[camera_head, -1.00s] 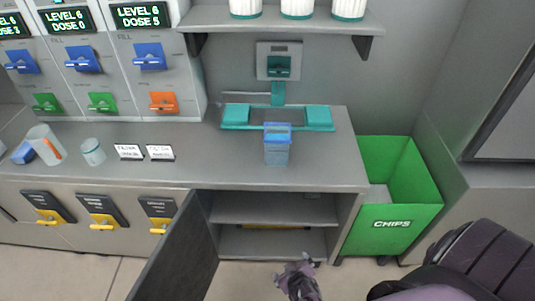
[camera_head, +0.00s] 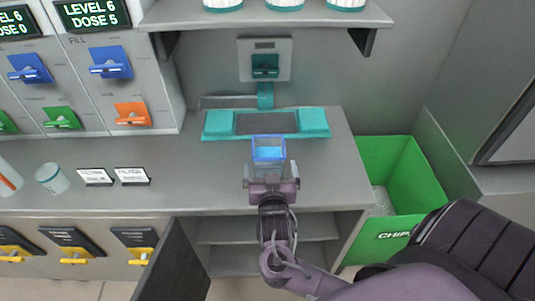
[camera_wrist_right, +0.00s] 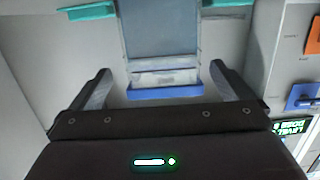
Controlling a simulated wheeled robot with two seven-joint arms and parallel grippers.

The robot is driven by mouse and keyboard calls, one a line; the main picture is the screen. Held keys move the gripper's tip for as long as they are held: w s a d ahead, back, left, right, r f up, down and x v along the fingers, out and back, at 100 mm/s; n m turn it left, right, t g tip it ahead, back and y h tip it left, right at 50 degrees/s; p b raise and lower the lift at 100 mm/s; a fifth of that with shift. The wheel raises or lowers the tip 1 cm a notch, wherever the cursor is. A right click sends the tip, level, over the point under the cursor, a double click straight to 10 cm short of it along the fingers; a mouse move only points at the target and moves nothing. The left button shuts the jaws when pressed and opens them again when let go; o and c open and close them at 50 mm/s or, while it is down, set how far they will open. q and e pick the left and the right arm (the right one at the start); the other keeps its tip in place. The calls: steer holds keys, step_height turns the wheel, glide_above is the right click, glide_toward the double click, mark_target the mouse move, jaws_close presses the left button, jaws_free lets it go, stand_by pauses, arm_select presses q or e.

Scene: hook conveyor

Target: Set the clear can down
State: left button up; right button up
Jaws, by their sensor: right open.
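The clear can (camera_head: 268,142) has a blue rim and see-through walls. It stands upright on the grey counter, just in front of the teal-ended fixture; its lower part is partly hidden by my gripper. My right gripper (camera_head: 270,172) is open at the near side of the can. In the right wrist view the can (camera_wrist_right: 160,38) lies between the two spread fingers of my right gripper (camera_wrist_right: 163,90), with a gap visible on both sides. My left gripper is not in view.
The teal-ended fixture (camera_head: 222,124) sits behind the can. A green chips bin (camera_head: 400,165) stands at the counter's right end. An open dark door (camera_head: 172,265) is below. Bare counter (camera_head: 205,170) lies left of the can, then two label cards (camera_head: 130,176) and a white cup (camera_head: 52,178).

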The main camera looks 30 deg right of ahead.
mark_target(269, 162)
steer(key=shift+w+d+r, duration=0.15)
steer(key=shift+w, duration=0.1)
steer(key=p+x, duration=0.1)
steer(key=x, duration=0.1)
steer(key=shift+w+r, duration=0.2)
steer(key=shift+w, duration=0.1)
steer(key=x, duration=0.2)
steer(key=shift+w+d+f+p, duration=0.15)
steer(key=shift+w+f+p, duration=0.15)
steer(key=shift+w+d+f, duration=0.1)
steer(key=shift+w+d, duration=0.05)
steer(key=shift+w, duration=0.05)
steer(key=shift+c, duration=1.3)
steer(key=c, duration=1.2)
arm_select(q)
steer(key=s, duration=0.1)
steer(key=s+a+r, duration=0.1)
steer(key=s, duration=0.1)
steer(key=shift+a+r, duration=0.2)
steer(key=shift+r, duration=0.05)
arm_select(e)
steer(key=shift+c, duration=0.8)
steer(key=shift+r, duration=0.25)
